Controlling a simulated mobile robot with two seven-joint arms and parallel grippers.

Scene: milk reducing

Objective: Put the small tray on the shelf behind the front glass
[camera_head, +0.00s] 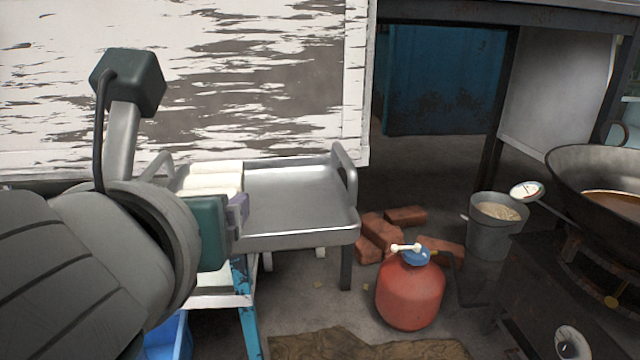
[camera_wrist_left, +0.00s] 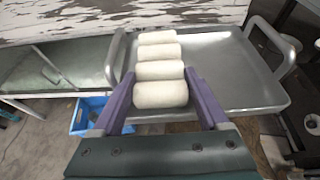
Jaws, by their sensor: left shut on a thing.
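Several white rolls (camera_head: 213,178) lie in a row at the left end of a grey metal tray with raised handles (camera_head: 300,195). In the left wrist view the row of rolls (camera_wrist_left: 158,72) runs away from my left gripper (camera_wrist_left: 160,78). Its purple fingers lie close along both sides of the nearer rolls and are shut on the narrow load there. The small tray under the rolls is hidden by them and by the fingers. In the head view my left gripper (camera_head: 235,215) comes in from the left. My right gripper is in neither view.
A cabinet with a glass front (camera_wrist_left: 60,70) stands left in the wrist view, below a peeling white panel (camera_head: 250,70). A blue crate (camera_wrist_left: 88,115) is on the floor. A red gas cylinder (camera_head: 410,290), bricks (camera_head: 383,230), a bucket (camera_head: 490,235) and a large pan (camera_head: 580,165) stand right.

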